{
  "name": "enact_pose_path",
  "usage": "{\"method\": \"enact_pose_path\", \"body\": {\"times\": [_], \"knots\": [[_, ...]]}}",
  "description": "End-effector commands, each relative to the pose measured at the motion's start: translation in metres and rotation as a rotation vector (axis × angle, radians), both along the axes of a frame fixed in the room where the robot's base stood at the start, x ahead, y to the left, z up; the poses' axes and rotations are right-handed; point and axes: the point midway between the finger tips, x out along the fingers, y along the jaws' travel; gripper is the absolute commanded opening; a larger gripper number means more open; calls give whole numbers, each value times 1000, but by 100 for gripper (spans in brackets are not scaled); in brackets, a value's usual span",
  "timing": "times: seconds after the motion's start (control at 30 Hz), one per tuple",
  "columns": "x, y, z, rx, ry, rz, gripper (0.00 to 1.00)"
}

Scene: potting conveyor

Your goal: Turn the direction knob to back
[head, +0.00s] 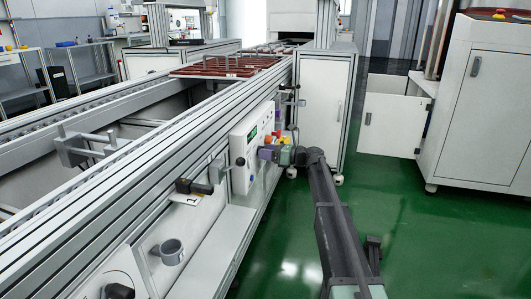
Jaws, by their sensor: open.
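A white control box (247,146) is mounted on the side of the conveyor frame. It has a small green display (252,132) and coloured controls. My gripper (265,153) is at the right part of this box, in front of its face, at the end of my arm reaching in from the lower right. It is small in view and looks open. I cannot tell whether it touches a control. A small dark round part (240,162) shows at the box's lower left. The direction knob cannot be singled out; the gripper hides part of the box face.
The conveyor (150,150) runs from lower left to the back, with a red-brown rack (212,67) on it. A grey cup holder (172,251) and a black-handled part (193,187) stick out nearer. A white cabinet (322,100) stands behind the box. Green floor (440,235) is open at right.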

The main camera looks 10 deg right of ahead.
Motion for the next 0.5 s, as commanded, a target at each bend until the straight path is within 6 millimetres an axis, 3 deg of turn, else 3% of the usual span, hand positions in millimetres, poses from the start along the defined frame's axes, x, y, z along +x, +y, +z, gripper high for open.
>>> {"method": "enact_pose_path", "body": {"times": [0.3,0.5], "knots": [[3,6,0,-1,-1,-1,65],[3,6,0,-1,-1,-1,34]]}}
